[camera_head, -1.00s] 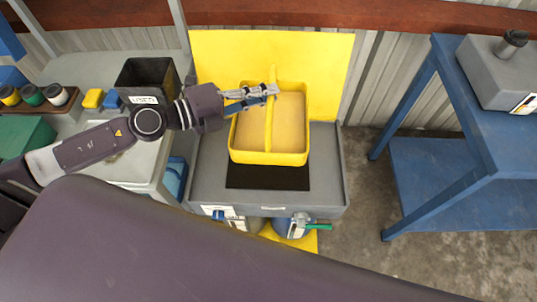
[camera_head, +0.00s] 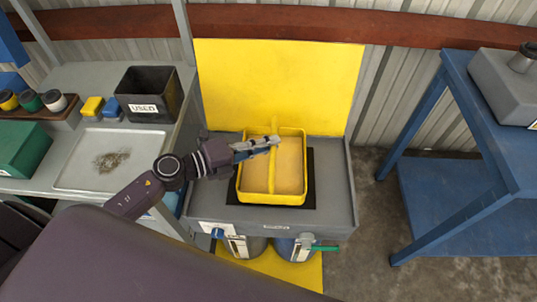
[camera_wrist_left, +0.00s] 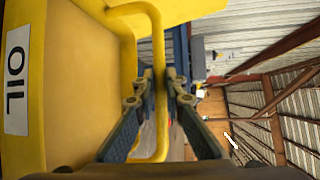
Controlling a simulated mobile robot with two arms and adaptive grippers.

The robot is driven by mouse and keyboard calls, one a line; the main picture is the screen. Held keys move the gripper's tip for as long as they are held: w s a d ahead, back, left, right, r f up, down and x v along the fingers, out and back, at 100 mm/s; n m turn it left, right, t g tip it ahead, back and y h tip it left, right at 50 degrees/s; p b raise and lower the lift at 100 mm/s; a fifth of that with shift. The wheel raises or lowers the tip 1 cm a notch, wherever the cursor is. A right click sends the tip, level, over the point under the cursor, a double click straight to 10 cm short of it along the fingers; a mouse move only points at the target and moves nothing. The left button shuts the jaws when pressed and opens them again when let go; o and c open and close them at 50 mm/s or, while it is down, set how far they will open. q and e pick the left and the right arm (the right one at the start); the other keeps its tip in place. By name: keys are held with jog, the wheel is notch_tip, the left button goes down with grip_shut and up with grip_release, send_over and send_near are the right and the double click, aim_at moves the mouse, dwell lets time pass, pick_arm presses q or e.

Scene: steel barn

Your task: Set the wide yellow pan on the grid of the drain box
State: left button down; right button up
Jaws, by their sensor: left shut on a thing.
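The wide yellow pan (camera_head: 272,198), with tan contents and a yellow bar handle across its top, is over the black grid (camera_head: 311,180) of the grey drain box (camera_head: 336,185). It looks level, and dark grid shows on its left, right and front sides. I cannot tell whether its underside touches the grid. My left gripper (camera_head: 270,142) is shut on the handle near its far end. In the left wrist view the fingers (camera_wrist_left: 160,95) close around the handle, beside the pan's wall (camera_wrist_left: 75,90) with its OIL label. My right gripper is not in view.
A yellow panel (camera_head: 280,85) stands behind the drain box. A grey bench with a black USED bin (camera_head: 148,93) and a tray (camera_head: 105,165) is at left. A blue table (camera_head: 470,180) is at right, with open floor between. Containers stand below the drain box.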

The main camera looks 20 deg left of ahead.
pick_arm(q)
jog(key=shift+w+f+b, duration=0.1)
jog(key=shift+f+b, duration=0.45)
jog(key=shift+f, duration=1.25)
jog(key=shift+f, duration=0.15)
jog(key=c, duration=2)
grip_release()
jog(key=shift+f, duration=0.1)
